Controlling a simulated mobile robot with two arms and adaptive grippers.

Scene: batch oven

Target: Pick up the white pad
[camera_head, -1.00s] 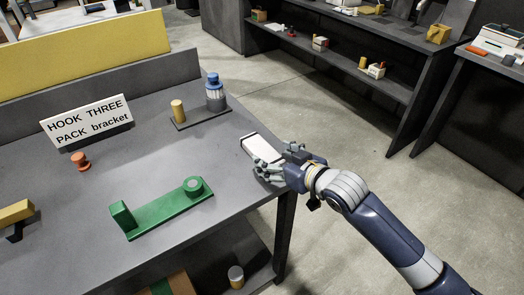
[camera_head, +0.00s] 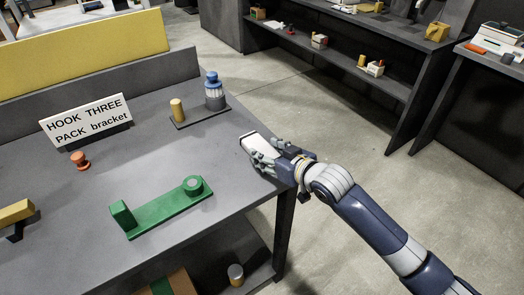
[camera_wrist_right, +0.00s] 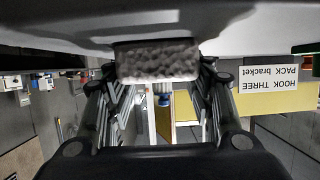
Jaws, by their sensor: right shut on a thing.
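The white pad (camera_head: 258,144) is a pale block at the right edge of the grey table in the head view. My right gripper (camera_head: 265,158) is around the pad, its fingers on both sides. In the right wrist view the pad (camera_wrist_right: 157,62) has a bumpy pale face and sits between the two fingers of the right gripper (camera_wrist_right: 158,85), which are shut on it. Whether the pad touches the tabletop cannot be told. My left gripper is not in view.
A green bracket (camera_head: 160,212) lies on the table (camera_head: 85,225). A sign (camera_head: 87,121), an orange knob (camera_head: 80,160) and a dark base with a blue-topped bottle (camera_head: 214,92) and yellow cylinder (camera_head: 177,110) stand further back. Shelves (camera_head: 350,65) line the far side. Open floor lies right of the table.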

